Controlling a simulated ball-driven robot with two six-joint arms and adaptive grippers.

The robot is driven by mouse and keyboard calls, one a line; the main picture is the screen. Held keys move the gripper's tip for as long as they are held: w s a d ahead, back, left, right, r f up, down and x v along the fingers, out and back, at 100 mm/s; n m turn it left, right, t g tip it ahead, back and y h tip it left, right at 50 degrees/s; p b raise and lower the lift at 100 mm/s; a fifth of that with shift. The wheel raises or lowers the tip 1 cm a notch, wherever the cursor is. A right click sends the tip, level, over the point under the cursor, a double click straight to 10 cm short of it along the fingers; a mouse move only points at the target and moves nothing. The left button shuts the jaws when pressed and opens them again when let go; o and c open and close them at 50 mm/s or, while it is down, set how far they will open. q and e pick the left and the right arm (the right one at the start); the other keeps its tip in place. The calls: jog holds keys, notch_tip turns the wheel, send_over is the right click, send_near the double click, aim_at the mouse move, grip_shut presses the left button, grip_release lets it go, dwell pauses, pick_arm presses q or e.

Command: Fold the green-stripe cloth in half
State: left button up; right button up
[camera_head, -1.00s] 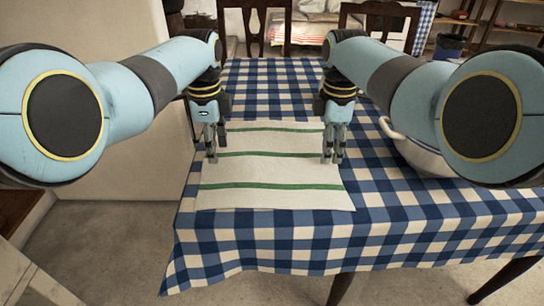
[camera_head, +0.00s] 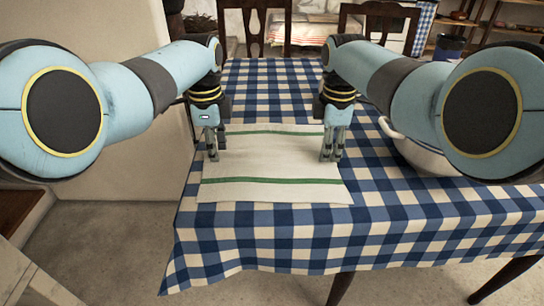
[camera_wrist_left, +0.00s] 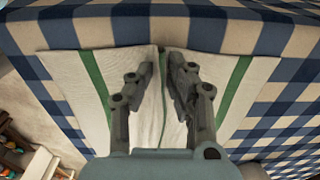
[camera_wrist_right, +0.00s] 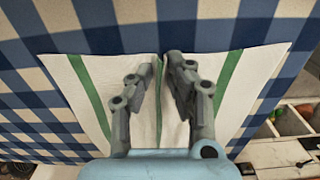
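The green-stripe cloth (camera_head: 270,192) is off-white and lies on the checked table. Two green stripes show in the head view, one near the far edge and one toward the near edge. Its middle is drawn up into a ridge between my grippers, and the middle stripe is mostly hidden there. My left gripper (camera_head: 212,158) is shut on the ridge at the cloth's left side. My right gripper (camera_head: 330,158) is shut on it at the right side. The wrist views show the cloth (camera_wrist_left: 75,75) (camera_wrist_right: 85,80) rising between the fingers of the left gripper (camera_wrist_left: 163,62) and right gripper (camera_wrist_right: 160,62).
A blue-and-white checked tablecloth (camera_head: 300,240) covers the table. A white bowl (camera_head: 420,158) with a handle stands to the right, partly behind my right arm. Dark wooden chairs (camera_head: 255,25) stand beyond the far edge. The table in front of the cloth is clear.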

pick_arm(q)
jog(key=shift+s+f, duration=0.1)
jog(key=shift+f, duration=0.1)
jog(key=shift+c, duration=1.1)
pick_arm(e)
jog(key=shift+s+f, duration=0.1)
jog(key=shift+f, duration=0.1)
jog(key=shift+c, duration=1.1)
pick_arm(q)
grip_shut()
pick_arm(e)
grip_shut()
pick_arm(q)
jog(key=shift+s+f, duration=0.1)
pick_arm(e)
jog(key=shift+s+f, duration=0.1)
